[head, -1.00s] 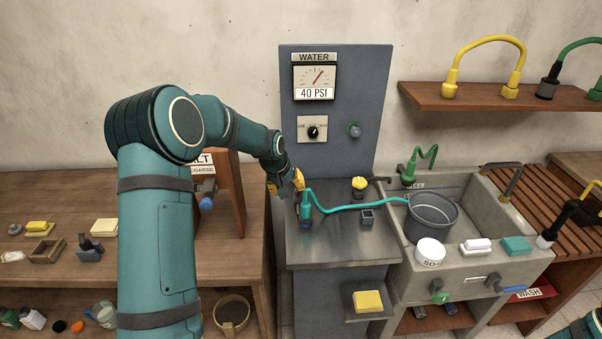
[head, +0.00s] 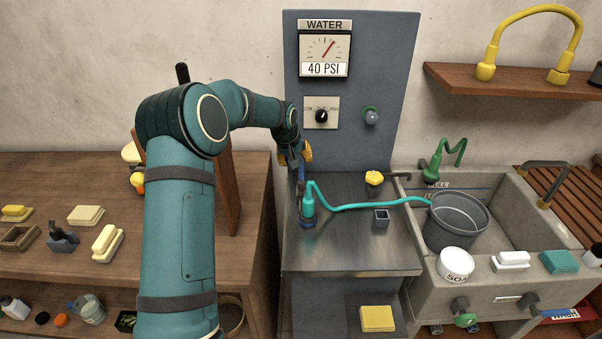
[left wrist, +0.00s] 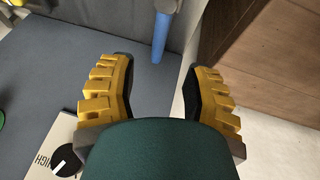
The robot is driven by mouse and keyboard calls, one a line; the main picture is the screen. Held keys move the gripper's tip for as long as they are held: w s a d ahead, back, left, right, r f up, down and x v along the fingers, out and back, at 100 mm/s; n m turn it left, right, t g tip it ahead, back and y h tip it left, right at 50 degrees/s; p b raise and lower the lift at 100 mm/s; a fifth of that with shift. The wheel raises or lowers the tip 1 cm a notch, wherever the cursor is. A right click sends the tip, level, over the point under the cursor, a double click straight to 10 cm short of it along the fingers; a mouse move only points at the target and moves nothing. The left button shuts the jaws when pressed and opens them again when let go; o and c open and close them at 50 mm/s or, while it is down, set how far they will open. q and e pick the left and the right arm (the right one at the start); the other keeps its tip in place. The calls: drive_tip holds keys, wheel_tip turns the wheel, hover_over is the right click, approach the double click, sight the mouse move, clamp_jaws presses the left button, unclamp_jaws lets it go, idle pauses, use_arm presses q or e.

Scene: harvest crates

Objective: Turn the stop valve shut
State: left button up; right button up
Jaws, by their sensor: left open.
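My left gripper (head: 294,155) is open and empty by the left edge of the grey water panel (head: 348,155), above the counter's back left. In the left wrist view its yellow fingers (left wrist: 158,80) are spread, with a blue rod (left wrist: 162,38) beyond them, roughly in line with the gap. I cannot tell which fitting is the stop valve. A green-handled fitting (head: 465,318) is on the sink front. My right gripper is out of view.
A green nozzle (head: 308,203) with a teal hose stands below my left gripper; the hose runs to a grey bucket (head: 456,226) in the sink. A dial (head: 321,115) is on the panel. A wooden board (head: 230,190) stands left of the gripper.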

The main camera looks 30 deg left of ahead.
sight(301, 171)
use_arm(q)
drive_tip(key=b+x, duration=0.1)
drive_tip(key=x, duration=0.7)
clamp_jaws()
